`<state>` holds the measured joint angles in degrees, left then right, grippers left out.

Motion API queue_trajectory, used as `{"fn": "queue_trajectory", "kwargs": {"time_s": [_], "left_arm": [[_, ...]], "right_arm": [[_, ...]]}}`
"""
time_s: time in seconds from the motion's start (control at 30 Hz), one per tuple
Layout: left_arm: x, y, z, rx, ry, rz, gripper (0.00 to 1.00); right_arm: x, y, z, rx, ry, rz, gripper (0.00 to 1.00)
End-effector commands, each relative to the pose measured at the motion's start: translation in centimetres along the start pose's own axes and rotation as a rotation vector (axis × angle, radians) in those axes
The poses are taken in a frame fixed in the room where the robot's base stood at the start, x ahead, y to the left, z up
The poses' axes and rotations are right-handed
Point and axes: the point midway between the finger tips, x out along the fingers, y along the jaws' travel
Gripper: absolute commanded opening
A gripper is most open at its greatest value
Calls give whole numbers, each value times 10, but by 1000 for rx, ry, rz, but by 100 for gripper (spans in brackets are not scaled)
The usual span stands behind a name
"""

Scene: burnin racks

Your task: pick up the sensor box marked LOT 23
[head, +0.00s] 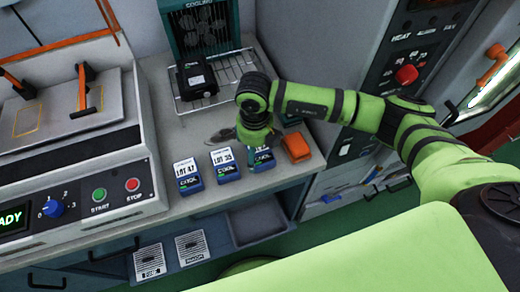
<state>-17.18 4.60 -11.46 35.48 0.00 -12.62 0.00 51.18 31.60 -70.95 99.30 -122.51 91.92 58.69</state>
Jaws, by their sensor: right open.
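Several small sensor boxes with white labels stand in a row along the front of the grey counter. The left one (187,175) has a lot label that I read as about LOT 47, and the middle one (224,163) reads LOT 35. A third box (263,159) stands at the right end, its top part hidden by my right gripper, so its lot number is not readable. No label reading LOT 23 is visible. My right gripper (257,143) is open and points down over the third box; its fingertips are mostly hidden. My left gripper is not in view.
An orange object (296,147) stands close to the right of the third box. Behind is a wire rack (228,72) with a black box (196,80) before a cooling fan (202,28). A machine with START and STOP buttons (115,190) bounds the left. Grey bins (260,222) hang below.

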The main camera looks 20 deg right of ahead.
Motion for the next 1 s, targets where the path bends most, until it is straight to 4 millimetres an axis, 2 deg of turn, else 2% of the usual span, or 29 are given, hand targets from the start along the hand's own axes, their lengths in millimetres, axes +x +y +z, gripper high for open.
{"fn": "queue_trajectory", "kwargs": {"time_s": [0.17,0.4,0.43,0.53,0.57,1.0], "left_arm": [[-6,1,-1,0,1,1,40],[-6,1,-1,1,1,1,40],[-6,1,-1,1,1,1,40],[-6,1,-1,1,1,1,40],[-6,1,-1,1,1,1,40],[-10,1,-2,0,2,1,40]], "right_arm": [[19,0,0,0,1,1,100],[22,1,0,-1,-1,3,100],[22,1,0,-1,0,3,92],[22,1,0,-1,0,3,52],[22,1,0,-1,0,3,46],[16,1,0,-1,0,2,45]]}}
